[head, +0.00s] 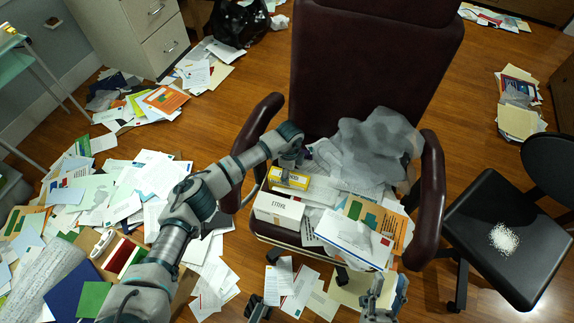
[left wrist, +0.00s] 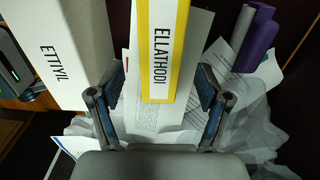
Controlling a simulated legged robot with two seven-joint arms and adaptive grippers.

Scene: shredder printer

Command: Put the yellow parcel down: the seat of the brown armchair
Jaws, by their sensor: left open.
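The yellow parcel (head: 289,178), with a white label, lies among papers on the seat of the brown armchair (head: 378,50), at the seat's left side. In the left wrist view the parcel (left wrist: 158,50) stands between my left fingers with a gap on each side. My left gripper (left wrist: 161,88) is open around it and not visibly touching it. In the head view my left arm hides most of that gripper beside the parcel. Little bare seat shows under the papers. My right gripper (head: 384,288) is at the bottom edge, in front of the chair, apparently open and empty.
A white box (head: 278,210) sits beside the parcel. A grey crumpled bag (head: 372,148) and papers fill the seat; a purple object (left wrist: 258,40) lies near my left gripper. The armrests (head: 430,200) stand higher. A black chair (head: 507,238) is at right.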

